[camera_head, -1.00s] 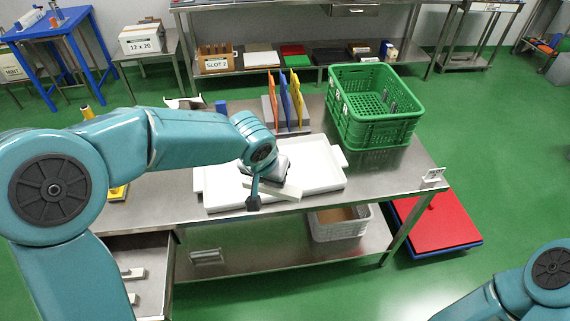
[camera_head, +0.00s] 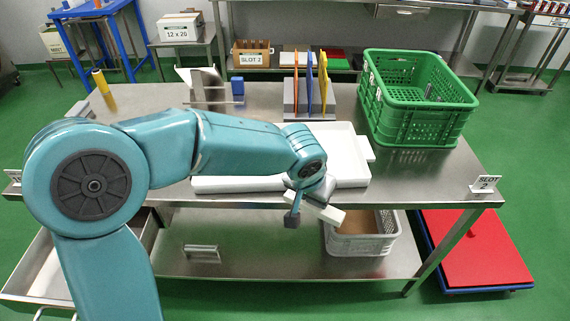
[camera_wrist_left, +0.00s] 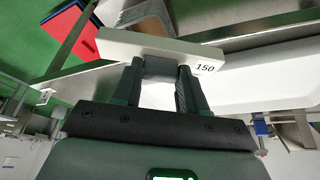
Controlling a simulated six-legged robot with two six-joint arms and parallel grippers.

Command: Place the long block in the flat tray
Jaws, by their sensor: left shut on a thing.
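A long off-white block (camera_head: 329,213) is held by my left gripper (camera_head: 306,199) at the front edge of the steel table in the head view. In the left wrist view the block (camera_wrist_left: 150,46) lies across both fingertips, with a "150" label near its right end. My left gripper (camera_wrist_left: 158,75) is shut on its middle. The flat white tray (camera_head: 352,165) lies on the table just behind the gripper, partly hidden by my arm. It also shows in the left wrist view (camera_wrist_left: 265,78). The block appears in front of the tray's near rim, not over its floor. My right gripper is out of view.
A green crate (camera_head: 418,95) stands behind the tray to the right. A rack (camera_head: 305,110) with upright coloured boards stands behind the tray. A grey basket (camera_head: 362,238) sits on the lower shelf below the block.

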